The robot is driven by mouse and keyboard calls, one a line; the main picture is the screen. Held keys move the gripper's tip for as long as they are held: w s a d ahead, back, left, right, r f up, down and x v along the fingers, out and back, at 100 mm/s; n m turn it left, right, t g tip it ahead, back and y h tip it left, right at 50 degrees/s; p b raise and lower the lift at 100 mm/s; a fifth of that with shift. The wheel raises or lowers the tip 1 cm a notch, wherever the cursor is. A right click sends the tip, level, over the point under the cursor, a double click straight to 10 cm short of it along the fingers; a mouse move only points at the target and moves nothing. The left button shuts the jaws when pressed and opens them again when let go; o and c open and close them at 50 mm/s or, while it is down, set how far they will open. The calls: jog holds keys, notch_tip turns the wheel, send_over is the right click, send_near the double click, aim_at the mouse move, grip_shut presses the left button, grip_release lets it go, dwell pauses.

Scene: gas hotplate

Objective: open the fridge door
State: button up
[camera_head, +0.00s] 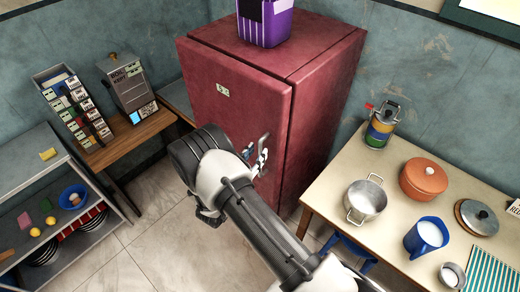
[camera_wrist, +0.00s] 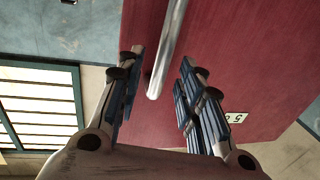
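The red fridge (camera_head: 235,95) stands against the back wall, and its door looks shut. Its metal handle (camera_head: 264,148) is on the right part of the door front, partly hidden by my arm. In the wrist view the handle is a grey bar (camera_wrist: 168,45) with its end showing, against the red door (camera_wrist: 235,50). My gripper (camera_wrist: 161,60) is open, with one finger on each side of the bar in the picture. A gap shows between the bar and each finger, and I see no contact. In the head view my arm hides most of the gripper.
A table (camera_head: 325,190) with a pot (camera_head: 365,200), an orange casserole (camera_head: 424,178) and a blue jug (camera_head: 427,236) stands right of the fridge. A shelf unit (camera_head: 30,165) and wooden counter (camera_head: 130,137) are at the left. A purple bin (camera_head: 264,25) sits on the fridge. Floor shows in front.

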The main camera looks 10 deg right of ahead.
aim_at(259, 151)
jog(key=shift+x, duration=1.75)
jog(key=shift+c, duration=0.6)
grip_shut()
